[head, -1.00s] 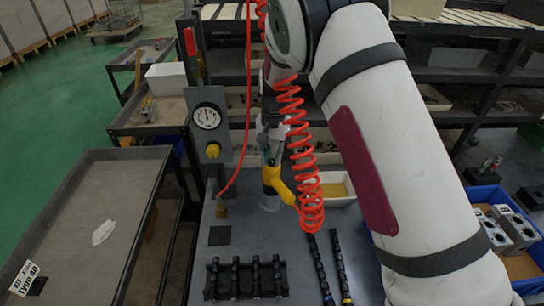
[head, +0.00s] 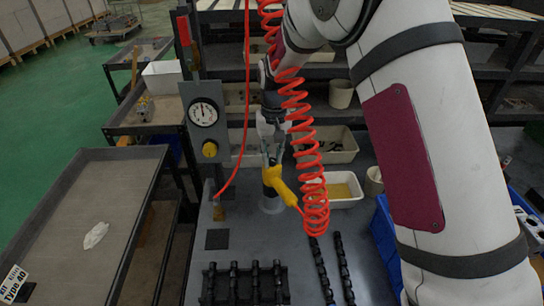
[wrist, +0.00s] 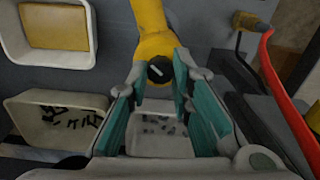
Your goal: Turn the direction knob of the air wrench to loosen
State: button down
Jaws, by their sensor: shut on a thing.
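The yellow air wrench (head: 284,187) is on its stand on the grey bench, below the coiled red hose. In the wrist view its yellow body (wrist: 152,24) runs up from the top centre. Its direction knob (wrist: 160,69) is a small black disc with a white mark slanting from upper left to lower right. My gripper (wrist: 162,72) has its teal finger pads on the left and right of the knob and is shut on it. In the head view my gripper (head: 271,160) is at the wrench's upper end, with the contact partly hidden.
The coiled red hose (head: 302,130) hangs just right of my gripper. A gauge panel (head: 204,113) stands to the left. White bins (head: 346,203) lie behind and right of the wrench. A black rack (head: 245,284) and dark shafts (head: 321,270) lie in front.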

aim_at(273, 159)
jog(key=n+b, duration=0.2)
jog(key=n, duration=0.3)
jog(key=shift+w+n, duration=0.1)
jog(key=shift+n, duration=0.2)
jog(key=n+b, duration=0.2)
jog(key=n, duration=0.3)
jog(key=shift+n, duration=0.4)
jog(key=c, duration=1.4)
grip_release()
notch_tip(273, 159, up, 12)
jog(key=shift+w+d, duration=0.1)
